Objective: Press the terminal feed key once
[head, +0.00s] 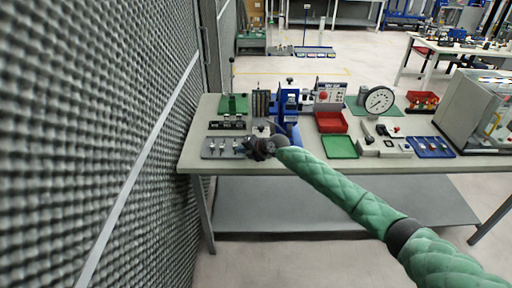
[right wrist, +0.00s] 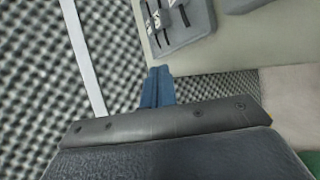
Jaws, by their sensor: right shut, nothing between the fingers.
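My right gripper (head: 256,149) is at the front left of the workbench (head: 233,165), beside a grey plate with small switches (head: 217,147). In the right wrist view its blue fingers (right wrist: 157,88) are together with nothing between them. The switch plate (right wrist: 185,32) lies beyond the fingertips there, apart from them. A pale device with dark parts (head: 384,146) lies on the bench to the right; I cannot tell whether it is the terminal, and no feed key can be made out. My left gripper is not in view.
A grey foam wall (head: 90,120) runs close along the left. The bench also holds a blue press (head: 289,100), a red bin (head: 331,122), a green tray (head: 339,147), a round gauge (head: 379,100) and a large grey cabinet (head: 470,108). Floor shows in front of the bench.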

